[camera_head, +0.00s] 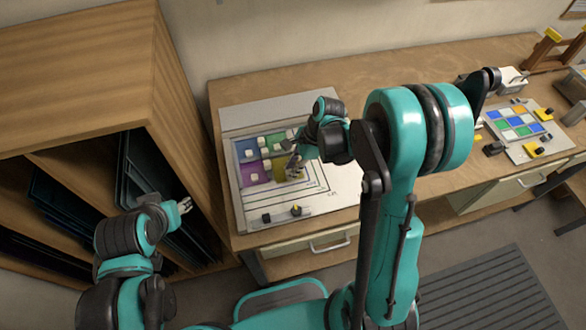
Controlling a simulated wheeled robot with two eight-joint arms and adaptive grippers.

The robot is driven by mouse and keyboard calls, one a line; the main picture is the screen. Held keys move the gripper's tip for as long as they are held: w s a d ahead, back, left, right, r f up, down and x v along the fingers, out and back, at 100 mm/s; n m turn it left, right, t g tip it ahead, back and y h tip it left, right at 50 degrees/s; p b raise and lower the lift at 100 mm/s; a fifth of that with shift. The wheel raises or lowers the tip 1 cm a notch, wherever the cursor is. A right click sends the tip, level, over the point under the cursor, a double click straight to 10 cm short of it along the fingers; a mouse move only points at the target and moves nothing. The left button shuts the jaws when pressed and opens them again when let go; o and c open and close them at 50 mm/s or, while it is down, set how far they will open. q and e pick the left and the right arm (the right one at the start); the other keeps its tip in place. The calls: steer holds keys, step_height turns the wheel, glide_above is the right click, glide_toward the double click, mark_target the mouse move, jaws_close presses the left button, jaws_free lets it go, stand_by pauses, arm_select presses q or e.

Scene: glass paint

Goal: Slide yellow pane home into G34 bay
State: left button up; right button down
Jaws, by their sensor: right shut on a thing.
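The yellow pane (279,170) is a small dull-yellow patch in the lower right of the group of coloured panes on the white board (345,205). My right gripper (293,171) reaches down at it from the right and is shut on it; the fingertips are small and partly hide the pane. Blue, green and purple (246,177) panes lie beside it, with white blocks on them. The bay marks on the board are too small to read, so I cannot tell which is G34. My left gripper (186,206) is away from the board, by the wooden shelf; its jaw state is unclear.
The wooden shelf (75,60) with dark panels stands at the left. Two small dark pieces, one with a yellow top (296,210), sit at the board's front edge. A second board with coloured squares (527,135) lies on the right of the bench (390,75). My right arm hides the middle.

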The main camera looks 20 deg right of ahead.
steer(key=shift+w+a, duration=0.6)
steer(key=shift+w, duration=0.05)
stand_by(0.7)
stand_by(0.6)
steer(key=c, duration=1.3)
jaws_free()
steer(key=shift+a, duration=0.1)
steer(key=shift+c, duration=0.2)
step_height(320, 180, up, 7)
steer(key=p, duration=0.4)
